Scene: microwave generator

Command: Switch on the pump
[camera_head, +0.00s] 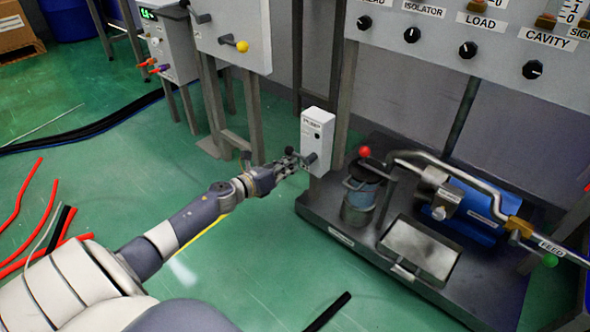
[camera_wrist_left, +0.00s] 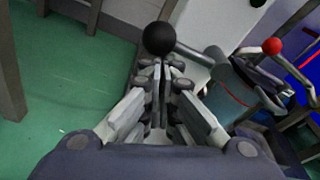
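The white switch box (camera_head: 318,136) stands on a post at the back left corner of the dark pump skid. A dark lever sticks out of its front, ending in a black ball knob (camera_wrist_left: 158,38). My left gripper (camera_head: 286,167) is at the left of the box, by the lever's end. In the wrist view, the left gripper's fingertips (camera_wrist_left: 161,68) are close together just below the knob, with nothing clearly held between them. Whether they touch the knob cannot be told. The blue pump motor (camera_head: 473,213) lies on the skid. My right gripper is not in view.
A red-knobbed lever (camera_head: 365,152) and a grey-blue canister (camera_head: 360,195) stand close right of the box. A pipe (camera_head: 450,165) crosses above the motor. A control panel (camera_head: 480,45) hangs behind. Red hoses (camera_head: 38,222) lie on the green floor, which is open at left.

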